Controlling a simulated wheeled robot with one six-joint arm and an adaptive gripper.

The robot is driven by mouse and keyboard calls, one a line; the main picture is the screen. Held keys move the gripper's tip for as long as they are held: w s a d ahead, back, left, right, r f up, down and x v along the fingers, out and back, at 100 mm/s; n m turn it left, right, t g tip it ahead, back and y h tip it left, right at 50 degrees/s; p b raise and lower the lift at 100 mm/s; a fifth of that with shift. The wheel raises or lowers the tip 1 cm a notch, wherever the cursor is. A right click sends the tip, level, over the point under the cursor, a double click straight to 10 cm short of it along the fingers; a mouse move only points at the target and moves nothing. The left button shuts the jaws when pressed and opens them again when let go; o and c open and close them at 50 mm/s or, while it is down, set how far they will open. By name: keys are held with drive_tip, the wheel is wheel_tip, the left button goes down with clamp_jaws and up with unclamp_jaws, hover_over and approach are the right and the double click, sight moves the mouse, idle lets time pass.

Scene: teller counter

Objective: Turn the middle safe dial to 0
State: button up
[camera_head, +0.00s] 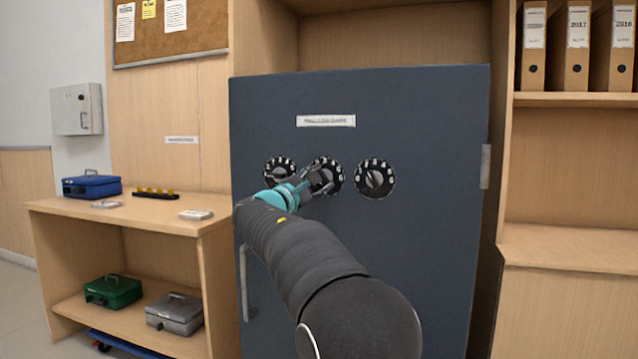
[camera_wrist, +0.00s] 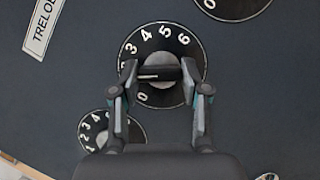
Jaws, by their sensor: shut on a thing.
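The blue-grey safe door (camera_head: 420,120) carries a row of three black dials with white numbers. The middle dial (camera_head: 337,165) is partly covered by my gripper (camera_head: 318,182). In the wrist view, my gripper (camera_wrist: 160,74) has one finger on each side of the middle dial's knob (camera_wrist: 158,73) and is shut on it. On the middle dial (camera_wrist: 160,38), 3, 4, 5 and 6 show along the top and 0 at the lower left. A white mark on the knob lies towards the left finger; the number it points at is hidden.
The left dial (camera_head: 277,164) and right dial (camera_head: 375,179) sit close on either side. The door has a label (camera_head: 326,121) above and a vertical handle (camera_head: 244,280) at lower left. A wooden shelf unit (camera_head: 130,212) with cash boxes stands left.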

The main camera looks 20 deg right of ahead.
drive_tip(key=n+t+y, duration=0.1)
drive_tip(key=n+t, duration=0.1)
drive_tip(key=n, duration=0.2)
drive_tip(key=n+t+y+b, duration=0.1)
drive_tip(key=n+t, duration=0.1)
drive_tip(key=n, duration=0.3)
drive_tip(key=n+t+y+b, duration=0.1)
drive_tip(key=n+t, duration=0.1)
drive_tip(key=n, duration=0.3)
drive_tip(key=shift+s+d+f, duration=0.1)
drive_tip(key=shift+d+f, duration=0.05)
drive_tip(key=shift+f, duration=0.05)
drive_tip(key=shift+n, duration=0.5)
drive_tip(key=o, duration=1.1)
drive_tip(key=shift+o, duration=0.2)
drive_tip(key=v, duration=1.2)
drive_tip(key=shift+s+d+r, duration=0.1)
